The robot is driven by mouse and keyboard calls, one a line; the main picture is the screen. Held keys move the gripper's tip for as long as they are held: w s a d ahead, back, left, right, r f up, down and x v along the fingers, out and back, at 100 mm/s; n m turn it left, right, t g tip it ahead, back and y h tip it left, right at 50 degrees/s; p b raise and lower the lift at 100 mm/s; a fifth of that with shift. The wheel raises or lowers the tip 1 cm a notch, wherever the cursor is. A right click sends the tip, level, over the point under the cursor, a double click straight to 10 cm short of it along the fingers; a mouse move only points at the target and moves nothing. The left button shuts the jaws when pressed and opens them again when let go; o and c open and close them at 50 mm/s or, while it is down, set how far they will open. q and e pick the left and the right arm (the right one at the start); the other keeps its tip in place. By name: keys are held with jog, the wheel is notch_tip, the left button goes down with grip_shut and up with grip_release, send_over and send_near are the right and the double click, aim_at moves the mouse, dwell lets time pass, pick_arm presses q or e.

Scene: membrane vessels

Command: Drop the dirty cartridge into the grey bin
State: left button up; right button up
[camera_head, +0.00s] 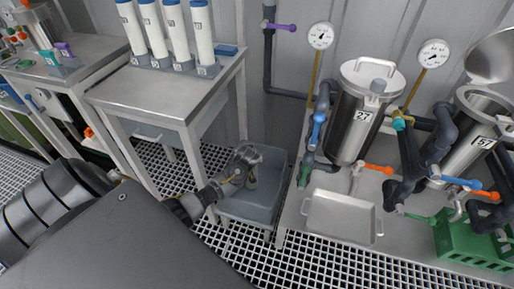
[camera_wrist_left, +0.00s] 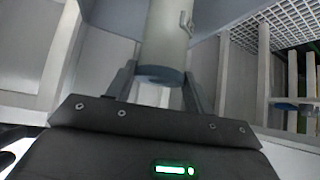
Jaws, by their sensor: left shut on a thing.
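The grey bin (camera_head: 245,208) stands on the grating floor between the steel table and the low bench. My left gripper (camera_head: 247,163) is over the bin's opening in the head view. In the left wrist view my left gripper (camera_wrist_left: 160,88) is shut on the dirty cartridge (camera_wrist_left: 165,38), a dull greyish tube with a dark blue-grey end cap between the fingers. In the head view the cartridge is mostly hidden by the gripper, and I cannot tell how far it reaches into the bin. My right gripper is not in view.
Several clean white cartridges (camera_head: 172,31) stand in holders on the steel table (camera_head: 165,88) to the left of the bin. To its right, the bench carries a shallow metal tray (camera_head: 340,214), vessel 27 (camera_head: 356,125), vessel 57 (camera_head: 462,150), piping and a green crate (camera_head: 468,243).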

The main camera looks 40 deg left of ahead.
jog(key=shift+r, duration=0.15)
pick_arm(q)
jog(key=o, duration=1.5)
jog(key=shift+s+d+r, duration=0.15)
jog(key=shift+r, duration=0.1)
jog(key=p+v, duration=0.4)
jog(key=v, duration=0.6)
jog(key=shift+s, duration=0.1)
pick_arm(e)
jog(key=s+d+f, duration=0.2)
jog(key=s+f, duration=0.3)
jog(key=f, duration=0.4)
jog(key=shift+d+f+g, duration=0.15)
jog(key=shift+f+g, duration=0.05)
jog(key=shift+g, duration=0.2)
